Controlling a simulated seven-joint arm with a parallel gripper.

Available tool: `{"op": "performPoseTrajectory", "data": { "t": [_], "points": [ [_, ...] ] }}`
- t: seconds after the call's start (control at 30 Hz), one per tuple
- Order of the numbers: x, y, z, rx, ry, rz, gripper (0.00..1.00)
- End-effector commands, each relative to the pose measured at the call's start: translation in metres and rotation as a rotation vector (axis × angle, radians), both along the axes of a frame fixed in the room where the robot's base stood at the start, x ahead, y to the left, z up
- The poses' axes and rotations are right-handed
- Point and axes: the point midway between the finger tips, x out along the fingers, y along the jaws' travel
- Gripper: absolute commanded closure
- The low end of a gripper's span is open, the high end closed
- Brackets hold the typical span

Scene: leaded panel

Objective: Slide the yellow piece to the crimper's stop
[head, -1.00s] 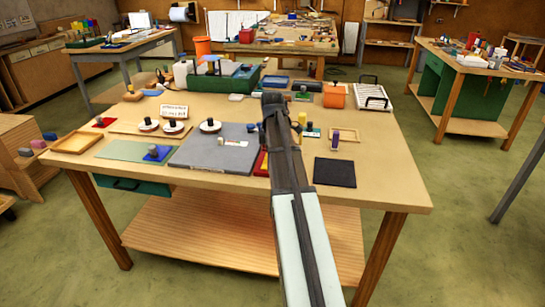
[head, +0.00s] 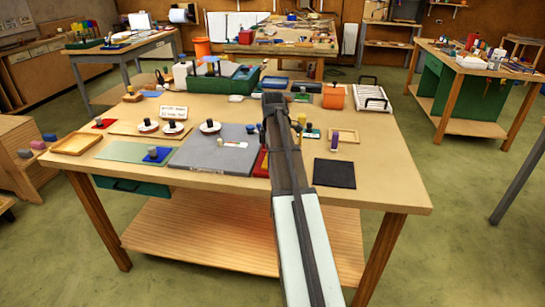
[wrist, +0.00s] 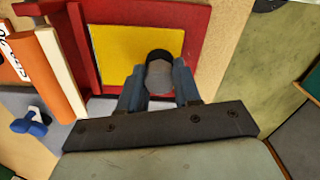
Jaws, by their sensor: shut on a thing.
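The yellow piece (wrist: 115,48) lies flat inside the red crimper (wrist: 185,18) in the wrist view. A grey knob with a dark edge (wrist: 159,76) stands on the yellow piece near its lower right corner. My gripper (wrist: 158,84) is shut on this knob, with a blue finger on each side. A red bar of the crimper runs along the piece's left side. I cannot tell whether the piece touches a stop. In the head view a red edge of the crimper (head: 261,164) shows beside my arm, which hides the gripper and the yellow piece.
A grey board (head: 205,160) lies left of my arm, and a black mat (head: 334,173) lies to the right. An orange block (wrist: 45,75) and a blue-handled thing (wrist: 30,124) are at left in the wrist view.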

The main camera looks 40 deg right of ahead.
Motion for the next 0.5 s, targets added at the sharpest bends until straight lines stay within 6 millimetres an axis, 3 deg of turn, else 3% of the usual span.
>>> {"op": "performPoseTrajectory", "data": {
  "t": [0.43, 0.47, 0.5],
  "points": [
    [0.0043, -0.0042, 0.0002, -0.001, -0.001, 0.000, 0.94],
    [0.0041, -0.0041, 0.0001, -0.001, -0.001, 0.000, 0.65],
    [0.0040, -0.0041, 0.0001, -0.001, -0.001, 0.000, 0.62]
  ]
}}
